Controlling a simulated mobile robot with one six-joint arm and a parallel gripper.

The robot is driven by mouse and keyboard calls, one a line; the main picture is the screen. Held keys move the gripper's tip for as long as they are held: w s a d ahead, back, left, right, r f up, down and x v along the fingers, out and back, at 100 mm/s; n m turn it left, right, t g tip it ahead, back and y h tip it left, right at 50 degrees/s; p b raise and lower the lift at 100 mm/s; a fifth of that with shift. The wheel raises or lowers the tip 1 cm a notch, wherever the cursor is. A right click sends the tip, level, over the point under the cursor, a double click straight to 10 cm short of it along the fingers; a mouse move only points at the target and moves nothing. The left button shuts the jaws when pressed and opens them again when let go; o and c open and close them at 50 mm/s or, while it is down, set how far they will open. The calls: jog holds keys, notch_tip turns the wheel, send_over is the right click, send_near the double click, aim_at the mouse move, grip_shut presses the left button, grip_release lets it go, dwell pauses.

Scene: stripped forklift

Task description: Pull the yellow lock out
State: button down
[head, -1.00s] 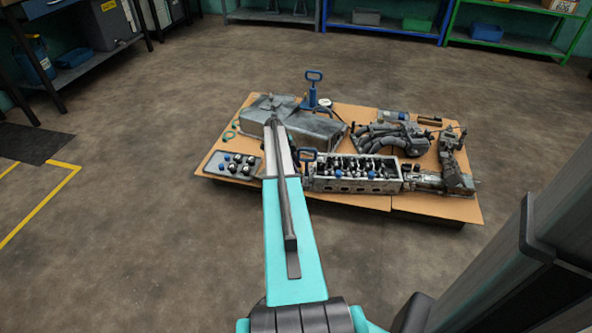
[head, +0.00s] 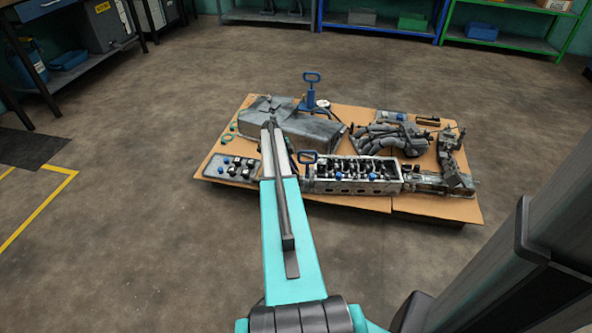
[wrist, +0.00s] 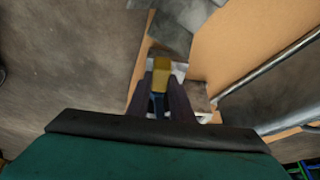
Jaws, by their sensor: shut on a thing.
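The yellow lock (wrist: 161,72) shows in the wrist view as a small yellow block between the tips of my gripper (wrist: 161,85). My gripper's two dark fingers are shut on it, one on each side. A blue piece (wrist: 158,104) shows between the fingers, nearer the palm. A pale metal part lies close around the yellow lock; I cannot tell whether the lock still touches it. In the head view my arm covers the gripper and the lock.
Grey machine parts lie on a cardboard-topped pallet (head: 365,203): a large housing (head: 322,131), an open engine block (head: 355,186) and a hose cluster (head: 390,137). A parts tray (head: 215,173) lies left.

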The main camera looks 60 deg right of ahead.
jog(key=shift+w+a, duration=0.3)
jog(key=c, duration=1.6)
grip_release()
jog(key=shift+o, duration=0.2)
jog(key=shift+d, duration=0.1)
jog(key=shift+r, duration=0.15)
jog(key=shift+w+r, duration=0.15)
jog(key=shift+r, duration=0.45)
jog(key=p+v, duration=0.3)
jog(key=v, duration=0.9)
jog(key=shift+r, duration=0.1)
